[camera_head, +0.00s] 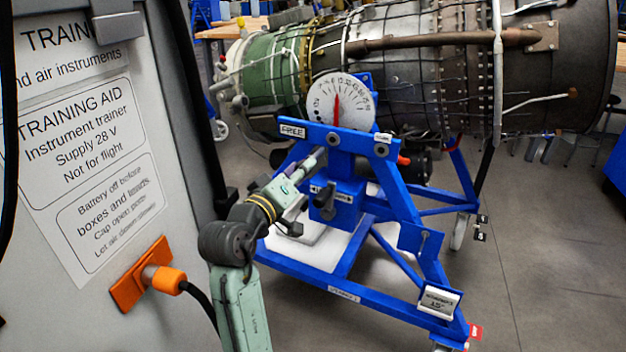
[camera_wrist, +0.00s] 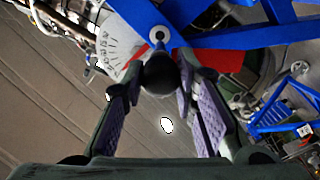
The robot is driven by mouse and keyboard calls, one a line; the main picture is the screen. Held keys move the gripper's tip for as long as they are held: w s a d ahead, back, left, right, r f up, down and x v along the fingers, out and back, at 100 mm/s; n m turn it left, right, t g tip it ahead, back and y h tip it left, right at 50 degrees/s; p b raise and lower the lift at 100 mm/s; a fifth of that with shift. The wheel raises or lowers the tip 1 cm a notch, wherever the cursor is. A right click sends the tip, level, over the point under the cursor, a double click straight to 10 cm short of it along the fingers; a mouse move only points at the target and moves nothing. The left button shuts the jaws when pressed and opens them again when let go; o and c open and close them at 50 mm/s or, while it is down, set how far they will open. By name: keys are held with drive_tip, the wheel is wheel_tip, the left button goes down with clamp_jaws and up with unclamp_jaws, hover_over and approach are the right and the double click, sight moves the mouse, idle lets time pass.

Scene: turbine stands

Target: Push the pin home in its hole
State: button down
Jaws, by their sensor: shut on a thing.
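The pin shows as a black ball knob (camera_wrist: 160,73) in the wrist view, between the two purple-padded fingers of my gripper (camera_wrist: 160,92). The gripper is shut on it. Just beyond the knob is a blue bar of the stand with a pale-ringed round fitting (camera_wrist: 160,33). In the head view my gripper (camera_head: 316,160) reaches the upper part of the blue turbine stand (camera_head: 408,195), below the white dial (camera_head: 341,101) with a red pointer. The pin cannot be made out there.
A turbine engine (camera_head: 400,65) rests on the stand. A grey cabinet (camera_head: 190,200) with printed labels and an orange plug (camera_head: 165,280) stands close on the left. Open floor (camera_head: 550,220) lies to the right.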

sight(321, 151)
drive_tip(key=shift+x, duration=2.35)
drive_tip(key=shift+w+d+r+p, duration=0.1)
drive_tip(key=shift+w+d+p, duration=0.15)
drive_tip(key=shift+w+p, duration=0.4)
drive_tip(key=shift+w+d, duration=0.2)
drive_tip(key=shift+w+d, duration=0.1)
drive_tip(key=shift+w, duration=0.05)
drive_tip(key=shift+w+d, duration=0.25)
drive_tip(key=shift+w, duration=0.2)
drive_tip(key=shift+w+d+p, duration=0.1)
drive_tip(key=shift+w+p, duration=0.15)
drive_tip(key=shift+p, duration=0.05)
drive_tip(key=shift+w+d, duration=0.2)
drive_tip(key=shift+w, duration=0.2)
drive_tip(key=shift+w+d, duration=0.1)
drive_tip(key=shift+w, duration=0.05)
